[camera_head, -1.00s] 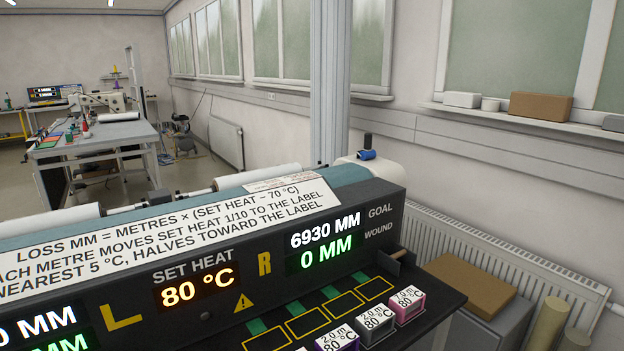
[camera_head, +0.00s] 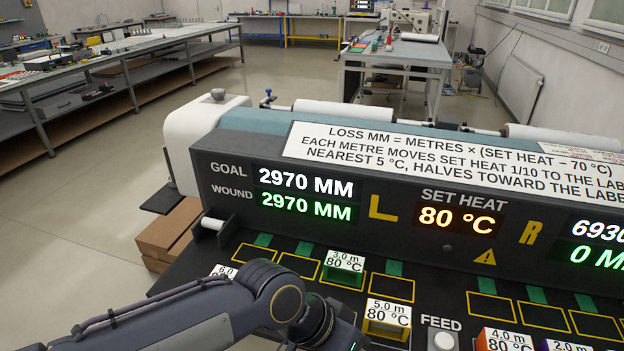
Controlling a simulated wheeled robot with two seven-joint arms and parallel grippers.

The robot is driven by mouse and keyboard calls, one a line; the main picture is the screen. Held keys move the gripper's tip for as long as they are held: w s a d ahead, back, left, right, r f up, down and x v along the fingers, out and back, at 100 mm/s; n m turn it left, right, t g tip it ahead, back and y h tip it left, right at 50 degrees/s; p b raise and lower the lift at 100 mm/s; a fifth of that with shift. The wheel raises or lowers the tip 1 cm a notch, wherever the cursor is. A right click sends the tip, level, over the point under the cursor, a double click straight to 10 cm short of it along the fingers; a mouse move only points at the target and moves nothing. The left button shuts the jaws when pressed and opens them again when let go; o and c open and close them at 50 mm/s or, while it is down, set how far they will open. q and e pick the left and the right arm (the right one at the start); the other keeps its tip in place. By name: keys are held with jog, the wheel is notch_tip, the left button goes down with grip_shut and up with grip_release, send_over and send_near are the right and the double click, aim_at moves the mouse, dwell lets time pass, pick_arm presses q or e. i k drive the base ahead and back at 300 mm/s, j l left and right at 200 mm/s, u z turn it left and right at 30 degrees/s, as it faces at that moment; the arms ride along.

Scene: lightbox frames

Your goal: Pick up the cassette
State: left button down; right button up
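Several cassettes with white labels sit on the black shelf below the machine's panel. A green cassette (camera_head: 343,268) reads 3.0 m 80 °C and sits in a yellow-outlined slot. A yellow cassette (camera_head: 385,325) reads 5.0 m 80 °C, nearer the front. An orange cassette (camera_head: 504,342) reads 4.0 m, and a purple cassette (camera_head: 568,346) reads 2.0 m; both are cut by the bottom edge. A label reading 6.0 m (camera_head: 223,270) shows behind my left arm, its cassette mostly hidden. My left arm crosses the lower left, but its gripper fingers are out of frame. My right gripper is not in view.
The panel (camera_head: 390,245) shows left goal 2970 MM, wound 2970 MM, and set heat 80 °C. The right wound display shows 0 MM. A FEED button (camera_head: 443,341) stands between the cassette groups. Several yellow-outlined slots are empty. Workbenches stand farther back.

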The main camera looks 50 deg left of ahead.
aim_at(346, 269)
jog(key=u, duration=1.75)
